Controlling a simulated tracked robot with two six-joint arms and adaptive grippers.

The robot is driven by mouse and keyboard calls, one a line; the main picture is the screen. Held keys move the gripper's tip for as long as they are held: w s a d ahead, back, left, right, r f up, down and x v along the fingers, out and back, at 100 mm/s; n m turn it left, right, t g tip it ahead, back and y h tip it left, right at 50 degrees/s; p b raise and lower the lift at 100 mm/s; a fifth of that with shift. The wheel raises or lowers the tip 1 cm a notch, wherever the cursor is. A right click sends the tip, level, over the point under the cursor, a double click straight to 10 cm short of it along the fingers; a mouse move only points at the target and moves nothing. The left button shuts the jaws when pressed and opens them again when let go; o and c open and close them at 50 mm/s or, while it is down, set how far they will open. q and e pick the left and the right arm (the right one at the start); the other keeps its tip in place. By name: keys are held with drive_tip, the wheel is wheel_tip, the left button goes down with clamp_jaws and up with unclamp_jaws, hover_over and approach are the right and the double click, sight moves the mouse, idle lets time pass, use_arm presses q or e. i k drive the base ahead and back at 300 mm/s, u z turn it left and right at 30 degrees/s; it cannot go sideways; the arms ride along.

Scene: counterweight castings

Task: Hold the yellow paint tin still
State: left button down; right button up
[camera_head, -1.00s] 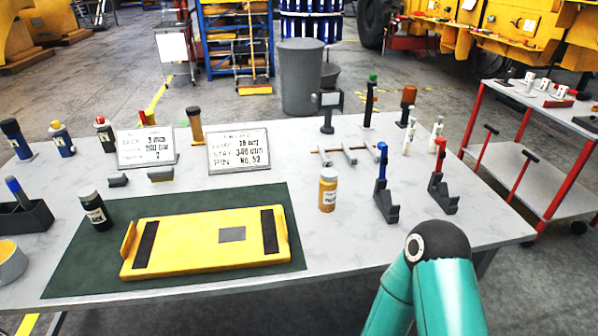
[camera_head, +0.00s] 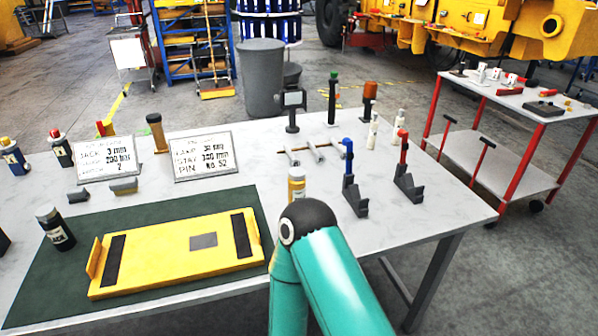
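I see no open paint tin in the current view. A small yellow-amber jar (camera_head: 297,184) with a pale lid and a label stands upright on the table, right of the green mat; I cannot tell whether it is paint. Its lower end is close to or behind the dark elbow joint of one of my arms, as seen from here. That teal arm comes up from the bottom edge. Neither of my grippers is in view.
A yellow plate (camera_head: 175,253) with black strips lies on the green mat (camera_head: 40,290). A black bottle (camera_head: 55,229) stands beside it. Two signs (camera_head: 203,155) and several tools stand behind. Blue-handled (camera_head: 350,175) and red-handled (camera_head: 405,165) tools stand at right. A red-framed cart (camera_head: 500,150) is beyond.

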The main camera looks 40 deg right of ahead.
sight(297, 189)
drive_tip(key=z, duration=0.1)
drive_tip(key=k, duration=1.3)
drive_tip(key=z, duration=0.3)
drive_tip(key=i, duration=1)
drive_tip(key=z, duration=0.05)
